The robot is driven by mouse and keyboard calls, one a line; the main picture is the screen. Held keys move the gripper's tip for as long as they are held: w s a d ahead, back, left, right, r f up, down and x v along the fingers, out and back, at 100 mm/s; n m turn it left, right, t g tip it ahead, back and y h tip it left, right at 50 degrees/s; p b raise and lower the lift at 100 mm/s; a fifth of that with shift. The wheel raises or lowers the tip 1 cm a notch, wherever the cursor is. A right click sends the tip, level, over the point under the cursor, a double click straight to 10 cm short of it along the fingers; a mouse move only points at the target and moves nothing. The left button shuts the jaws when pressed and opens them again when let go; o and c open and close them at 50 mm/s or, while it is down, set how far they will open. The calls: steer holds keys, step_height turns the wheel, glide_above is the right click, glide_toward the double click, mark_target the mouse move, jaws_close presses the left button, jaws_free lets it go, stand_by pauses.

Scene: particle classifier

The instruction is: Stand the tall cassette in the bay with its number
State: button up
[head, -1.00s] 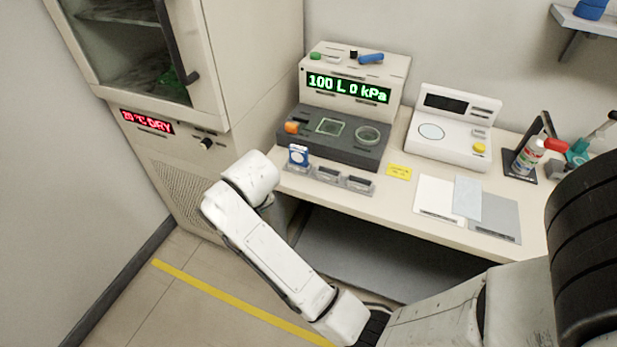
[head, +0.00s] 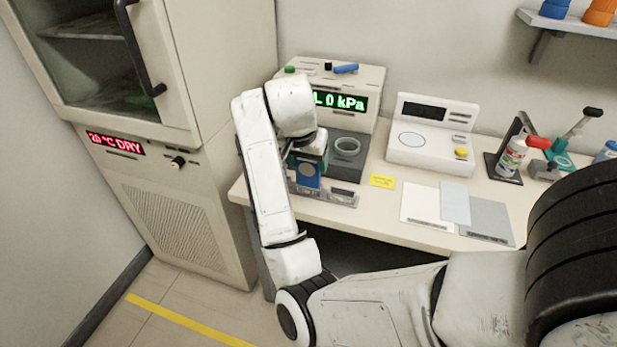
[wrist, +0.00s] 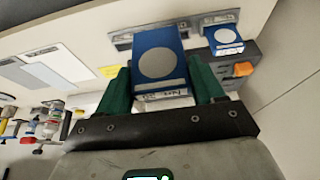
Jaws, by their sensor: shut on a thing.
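A tall blue cassette (wrist: 158,60) with a pale round disc on its face is between the green fingers of my gripper (wrist: 160,76), which is shut on it. Its end label is too small to read surely. In the head view the cassette (head: 307,176) is just below my gripper (head: 310,153), over the middle of the bay row. Whether it touches the bay floor cannot be told. The right-hand bay (head: 342,196) looks empty. A smaller blue cassette (wrist: 225,38) stands in the end bay in the wrist view; my arm hides it in the head view.
A dark instrument (head: 352,165) with a green display stands behind the bays, its orange knob (wrist: 243,69) close to the small cassette. A yellow note (head: 382,181) lies right of the bays. Flat sheets (head: 427,204) and a white device (head: 432,140) are further right.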

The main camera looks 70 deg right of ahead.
steer(key=w+d+f, duration=0.3)
steer(key=d+f, duration=0.4)
steer(key=d, duration=0.1)
steer(key=shift+f, duration=0.15)
steer(key=x, duration=0.3)
steer(key=shift+a+f, duration=0.1)
steer(key=shift+a, duration=0.2)
steer(key=shift+c, duration=1)
steer(key=shift+a+f, duration=0.1)
steer(key=shift+f, duration=0.4)
steer(key=c, duration=0.4)
steer(key=o, duration=1.4)
steer(key=shift+f, duration=0.1)
steer(key=shift+o, duration=1.3)
steer(key=shift+w+r, duration=0.1)
steer(key=shift+r, duration=0.3)
steer(key=v, duration=1.1)
steer(key=shift+r, duration=0.4)
steer(key=shift+a, duration=0.15)
